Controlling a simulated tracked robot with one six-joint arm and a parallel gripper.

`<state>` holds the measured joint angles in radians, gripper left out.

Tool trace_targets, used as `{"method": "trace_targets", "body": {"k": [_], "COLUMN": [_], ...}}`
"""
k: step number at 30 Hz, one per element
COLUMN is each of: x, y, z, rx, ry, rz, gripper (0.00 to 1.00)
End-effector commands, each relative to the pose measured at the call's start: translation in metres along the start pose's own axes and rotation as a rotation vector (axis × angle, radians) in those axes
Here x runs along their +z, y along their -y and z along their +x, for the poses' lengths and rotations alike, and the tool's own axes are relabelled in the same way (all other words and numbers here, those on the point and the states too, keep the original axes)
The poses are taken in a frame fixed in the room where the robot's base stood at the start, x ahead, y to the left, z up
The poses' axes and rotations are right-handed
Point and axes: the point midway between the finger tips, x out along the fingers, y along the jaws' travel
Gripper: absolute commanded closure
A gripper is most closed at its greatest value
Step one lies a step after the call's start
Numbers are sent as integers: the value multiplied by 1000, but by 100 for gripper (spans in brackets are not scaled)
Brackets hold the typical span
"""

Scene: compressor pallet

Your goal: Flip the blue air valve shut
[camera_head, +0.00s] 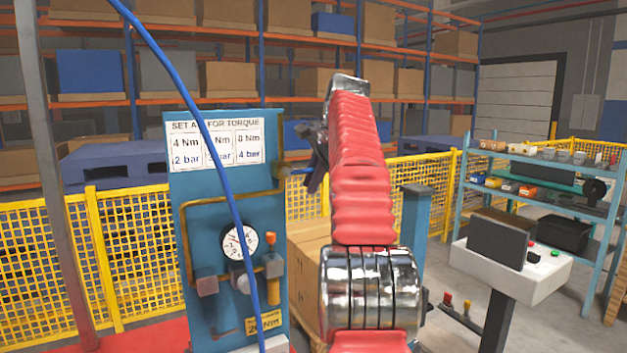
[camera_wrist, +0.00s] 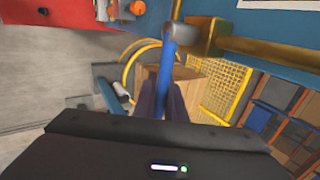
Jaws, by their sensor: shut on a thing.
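The blue air valve's grey body (camera_head: 281,170) sits on a brass pipe at the right edge of the blue panel. Its blue handle (camera_head: 298,171) reaches right from it to my gripper (camera_head: 316,170). In the wrist view the handle (camera_wrist: 171,62) hangs from the rounded grey valve body (camera_wrist: 181,33), crosswise to the brass pipe (camera_wrist: 270,52). My gripper (camera_wrist: 162,98) is shut on the handle's lower part, with a dark finger on each side. My red-sleeved arm hides part of the scene behind the gripper in the head view.
The panel (camera_head: 190,240) carries a torque sign (camera_head: 216,144), a gauge (camera_head: 240,242) and an orange-capped fitting (camera_head: 273,262). A blue hose (camera_head: 190,95) crosses in front. Yellow mesh fencing (camera_head: 120,255) stands behind. A control stand (camera_head: 520,262) is at the right.

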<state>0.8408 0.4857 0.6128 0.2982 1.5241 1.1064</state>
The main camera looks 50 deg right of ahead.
Motion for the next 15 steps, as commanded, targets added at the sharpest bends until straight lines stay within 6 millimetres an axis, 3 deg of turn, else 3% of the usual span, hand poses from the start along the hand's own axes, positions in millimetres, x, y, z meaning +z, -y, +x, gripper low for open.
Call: {"method": "trace_targets", "body": {"k": [9,10,15], "x": [0,0,0], "y": [-2,-2,-2], "z": [3,3,3], "rx": [10,10,8], "ry": [5,5,4], "rz": [3,3,2], "gripper": [100,88,82]}}
